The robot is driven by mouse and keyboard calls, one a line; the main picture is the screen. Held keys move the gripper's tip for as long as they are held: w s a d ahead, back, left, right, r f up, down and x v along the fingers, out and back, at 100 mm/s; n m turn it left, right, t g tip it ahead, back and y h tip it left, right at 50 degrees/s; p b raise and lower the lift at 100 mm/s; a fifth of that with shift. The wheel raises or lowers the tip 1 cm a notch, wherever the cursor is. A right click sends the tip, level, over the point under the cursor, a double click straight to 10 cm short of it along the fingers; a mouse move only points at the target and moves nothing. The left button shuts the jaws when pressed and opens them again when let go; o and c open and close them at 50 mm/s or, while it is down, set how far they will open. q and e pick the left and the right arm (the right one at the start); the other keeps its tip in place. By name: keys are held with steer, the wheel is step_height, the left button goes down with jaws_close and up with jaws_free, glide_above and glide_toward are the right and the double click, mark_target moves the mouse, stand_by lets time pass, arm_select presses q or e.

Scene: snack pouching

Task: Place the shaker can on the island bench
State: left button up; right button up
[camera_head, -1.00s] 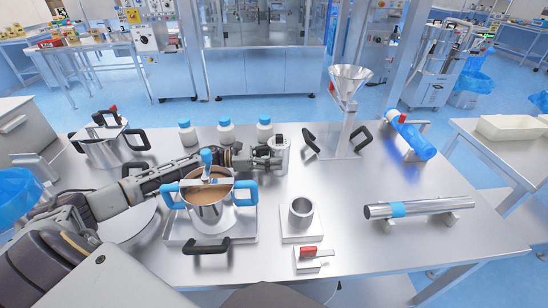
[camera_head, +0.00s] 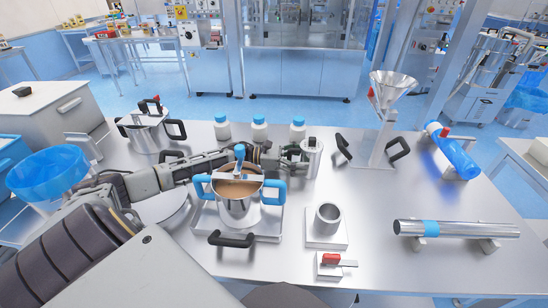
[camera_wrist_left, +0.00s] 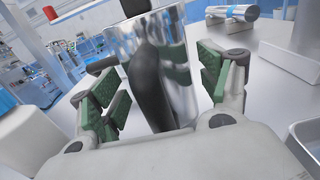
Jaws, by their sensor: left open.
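The shaker can, a shiny metal cylinder (camera_head: 312,162), stands upright on the steel island bench (camera_head: 365,205), behind and right of the pot. My left arm reaches across the bench from the left, behind the blue-handled pot (camera_head: 237,207). My left gripper (camera_head: 294,152) is at the can's left side. Gaps show between the pads and the can. My right gripper is not in view.
Several obstacles share the bench: white bottles with blue caps (camera_head: 259,129) behind my forearm, a funnel stand (camera_head: 385,115), a lying steel tube (camera_head: 456,229), and a small cup on a plate (camera_head: 327,217). Bare steel lies right of the can.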

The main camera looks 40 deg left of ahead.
arm_select(q)
steer(key=shift+v, duration=5.5)
steer(key=shift+s, duration=0.1)
